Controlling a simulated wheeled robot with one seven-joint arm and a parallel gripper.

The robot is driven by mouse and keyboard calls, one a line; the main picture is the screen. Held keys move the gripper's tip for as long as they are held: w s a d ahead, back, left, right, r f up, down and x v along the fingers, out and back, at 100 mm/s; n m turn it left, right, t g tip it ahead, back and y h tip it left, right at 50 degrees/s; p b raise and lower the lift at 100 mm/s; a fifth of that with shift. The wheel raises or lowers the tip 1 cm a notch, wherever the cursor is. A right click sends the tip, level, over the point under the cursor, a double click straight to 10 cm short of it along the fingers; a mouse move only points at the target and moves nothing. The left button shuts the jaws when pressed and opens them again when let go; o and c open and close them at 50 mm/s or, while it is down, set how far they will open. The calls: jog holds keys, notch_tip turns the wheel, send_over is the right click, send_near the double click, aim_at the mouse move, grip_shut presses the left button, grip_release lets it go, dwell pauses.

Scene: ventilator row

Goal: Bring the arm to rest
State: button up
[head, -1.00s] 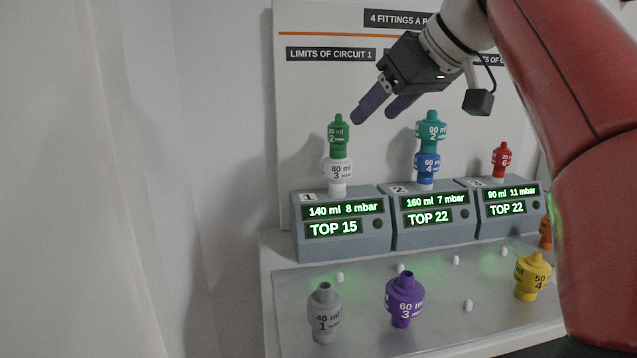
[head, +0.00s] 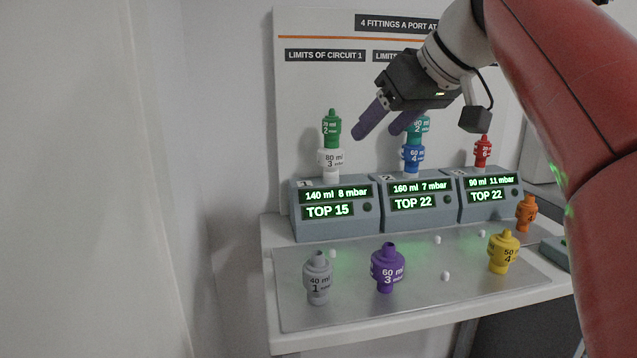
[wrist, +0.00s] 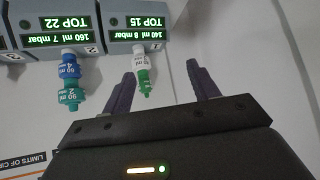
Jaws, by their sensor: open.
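My gripper (head: 383,128) is in front of the board, above and between the first two ventilator boxes, with its purple fingers apart and nothing between them. In the wrist view the fingers (wrist: 163,88) also show spread. A green fitting (head: 332,128) sits on a white fitting (head: 331,162) on box 1 (head: 336,225). A teal fitting (head: 422,125), partly hidden by a finger, sits on a blue fitting (head: 412,158) on box 2 (head: 421,222). A red fitting (head: 482,150) is on top of box 3 (head: 488,210).
A grey fitting (head: 318,278), a purple fitting (head: 387,267), a yellow fitting (head: 503,252) and an orange fitting (head: 526,213) stand at the front and right. Small white pegs show on the metal plate (head: 400,305). The board (head: 320,90) stands behind. Free room lies at the left.

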jog(key=s+d+f+m+h, duration=0.2)
jog(key=s+f, duration=0.4)
jog(key=f, duration=0.5)
jog(key=s+d+f+m+g+h, duration=0.1)
jog(key=s+d+f+m, duration=0.1)
jog(key=s+f, duration=0.5)
jog(key=s+d+f+m+h, duration=0.2)
jog(key=s+f, duration=0.4)
jog(key=f, duration=1)
jog(key=shift+s+f+m+h, duration=0.15)
jog(key=shift+f+m+h, duration=0.15)
jog(key=shift+m, duration=0.3)
